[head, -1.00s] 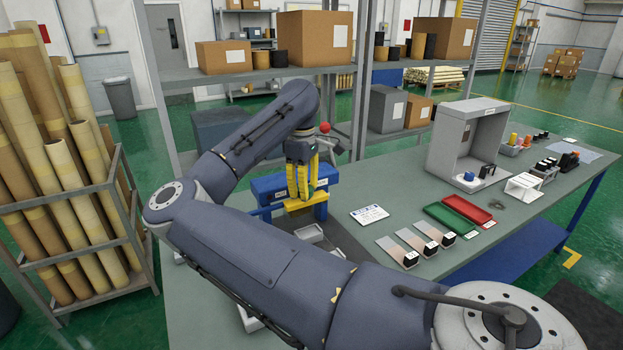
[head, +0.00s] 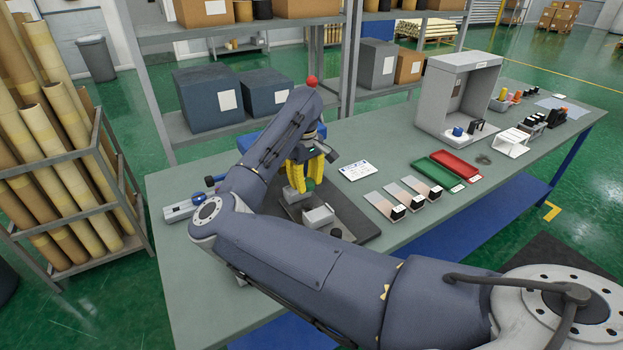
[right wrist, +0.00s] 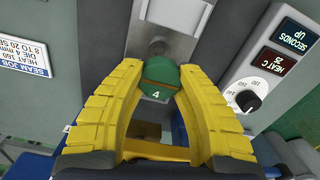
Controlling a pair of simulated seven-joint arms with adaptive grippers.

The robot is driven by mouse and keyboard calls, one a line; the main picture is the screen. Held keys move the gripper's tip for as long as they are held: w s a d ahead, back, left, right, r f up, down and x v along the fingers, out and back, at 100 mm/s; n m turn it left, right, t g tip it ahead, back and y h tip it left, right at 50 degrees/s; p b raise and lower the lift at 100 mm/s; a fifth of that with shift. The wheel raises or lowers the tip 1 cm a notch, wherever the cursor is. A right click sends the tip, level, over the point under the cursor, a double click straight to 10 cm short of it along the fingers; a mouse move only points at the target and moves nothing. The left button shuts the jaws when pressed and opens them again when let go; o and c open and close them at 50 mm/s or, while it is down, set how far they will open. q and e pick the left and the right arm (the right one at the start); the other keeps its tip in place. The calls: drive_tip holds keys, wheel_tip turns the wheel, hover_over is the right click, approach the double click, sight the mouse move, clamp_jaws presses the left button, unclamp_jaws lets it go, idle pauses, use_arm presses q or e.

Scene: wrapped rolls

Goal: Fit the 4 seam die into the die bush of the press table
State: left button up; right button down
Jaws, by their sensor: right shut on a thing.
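My right gripper (head: 304,178) is shut on a green die (right wrist: 158,82) marked 4, with a brown band across it. The yellow fingers clasp the die from both sides in the right wrist view. In the head view the gripper hangs low at the press, over its dark base (head: 355,222). In the right wrist view a grey metal press part (right wrist: 172,20) lies just beyond the die, with a dark round feature near it. I cannot tell whether that is the die bush, or whether the die touches it. My left gripper is not in view.
A panel (right wrist: 268,70) with displays and a dial stands close beside the right finger. A job card (head: 357,171), sample strips, a green tray (head: 440,172) and a red tray (head: 455,162) lie to the right. A grey booth (head: 440,105) stands farther back.

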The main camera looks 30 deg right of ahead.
sight(306, 181)
drive_tip(key=shift+f, duration=0.1)
drive_tip(key=shift+f, duration=2.3)
drive_tip(key=shift+f, duration=0.2)
drive_tip(key=shift+f, duration=0.85)
drive_tip(key=c, duration=0.9)
unclamp_jaws()
drive_tip(key=r, duration=1.2)
drive_tip(key=shift+w, duration=0.25)
